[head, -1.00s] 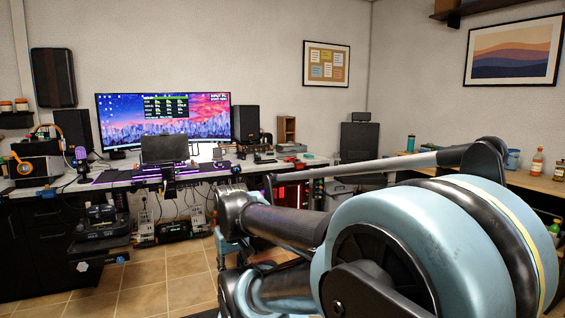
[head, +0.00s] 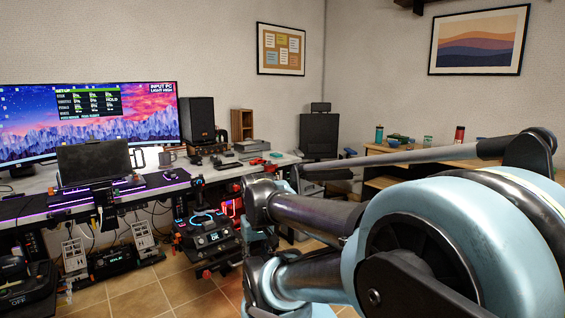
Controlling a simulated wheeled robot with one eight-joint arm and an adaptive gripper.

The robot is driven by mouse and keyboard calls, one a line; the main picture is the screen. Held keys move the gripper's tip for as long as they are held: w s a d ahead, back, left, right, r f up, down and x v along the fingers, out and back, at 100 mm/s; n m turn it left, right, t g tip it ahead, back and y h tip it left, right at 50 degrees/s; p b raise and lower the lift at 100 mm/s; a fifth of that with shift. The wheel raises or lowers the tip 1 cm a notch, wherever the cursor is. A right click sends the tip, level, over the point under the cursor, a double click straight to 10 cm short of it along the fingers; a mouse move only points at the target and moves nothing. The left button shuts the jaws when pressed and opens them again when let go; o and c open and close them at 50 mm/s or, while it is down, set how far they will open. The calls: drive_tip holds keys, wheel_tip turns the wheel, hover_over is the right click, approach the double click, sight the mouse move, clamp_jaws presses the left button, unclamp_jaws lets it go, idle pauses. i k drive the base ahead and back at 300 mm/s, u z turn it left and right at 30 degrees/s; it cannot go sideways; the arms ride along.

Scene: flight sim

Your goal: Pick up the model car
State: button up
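I cannot pick out the model car for certain in the head view. A small red object (head: 253,146) lies at the right end of the desk, too small to identify. A small dark green object (head: 398,138) sits on the wooden counter at the right, also too small to name. My own arm fills the lower right and hides part of the counter and floor. My gripper cannot be made out in this view.
The wooden counter (head: 378,150) carries bottles.

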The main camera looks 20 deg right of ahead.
sight(255, 161)
drive_tip(key=z, duration=0.2)
drive_tip(key=i, duration=0.5)
drive_tip(key=z, duration=0.15)
drive_tip(key=k, duration=1.05)
drive_tip(key=z, duration=0.9)
drive_tip(key=i, duration=1.25)
drive_tip(key=z, duration=0.6)
drive_tip(key=i, duration=1.15)
drive_tip(key=u, duration=0.35)
drive_tip(key=i, duration=1.1)
drive_tip(key=u, duration=1.15)
drive_tip(key=i, duration=0.8)
drive_tip(key=u, duration=0.55)
